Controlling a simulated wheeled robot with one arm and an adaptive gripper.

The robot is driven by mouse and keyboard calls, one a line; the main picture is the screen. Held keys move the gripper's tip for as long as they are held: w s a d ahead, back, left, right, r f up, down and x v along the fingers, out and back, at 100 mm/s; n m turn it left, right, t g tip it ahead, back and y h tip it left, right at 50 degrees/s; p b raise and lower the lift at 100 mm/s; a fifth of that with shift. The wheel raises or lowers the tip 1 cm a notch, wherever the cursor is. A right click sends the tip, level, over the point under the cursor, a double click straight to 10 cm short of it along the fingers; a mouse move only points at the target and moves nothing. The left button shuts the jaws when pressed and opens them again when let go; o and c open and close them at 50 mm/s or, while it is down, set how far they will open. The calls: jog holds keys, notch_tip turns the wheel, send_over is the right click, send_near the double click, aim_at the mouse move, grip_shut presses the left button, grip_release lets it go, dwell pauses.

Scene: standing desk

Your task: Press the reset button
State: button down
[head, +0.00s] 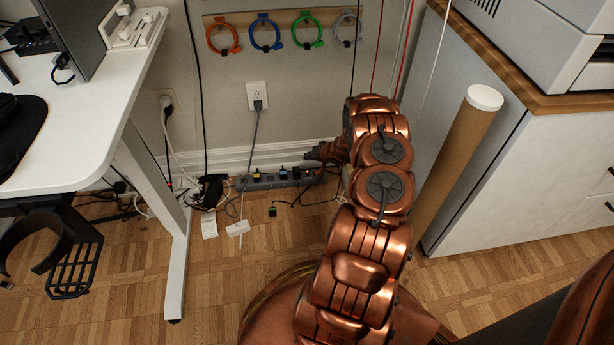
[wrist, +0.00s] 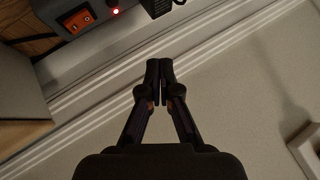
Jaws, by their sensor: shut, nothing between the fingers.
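A grey power strip (head: 262,183) with several plugs lies along the foot of the wall in the head view. Its end shows at the top left of the wrist view (wrist: 98,22), with an orange-red rocker switch (wrist: 79,20) and a small glowing red light (wrist: 115,11). I cannot tell which part is the reset button. My gripper (wrist: 159,66) is shut and empty, its tips apart from the strip in the wrist picture, over the white baseboard. In the head view my gripper (head: 314,154) is small and dark, near the strip's right end.
A white desk (head: 80,130) stands at the left, its leg near tangled cables (head: 205,190) and white adapters. A cardboard tube (head: 455,150) leans by a grey cabinet (head: 510,180) at the right. A wall outlet (head: 257,95) with a hanging cord is above the strip.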

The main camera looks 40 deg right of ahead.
jog(key=b, duration=0.3)
send_over(309, 175)
notch_tip(309, 175, down, 5)
jog(key=shift+w+a+f, duration=0.1)
jog(key=shift+f, duration=0.95)
jog(key=shift+f, duration=0.1)
dwell(0.4)
jog(key=shift+f, duration=0.35)
jog(key=shift+f, duration=0.3)
dwell(0.7)
dwell(0.3)
jog(key=shift+r, duration=0.75)
jog(key=shift+r, duration=0.1)
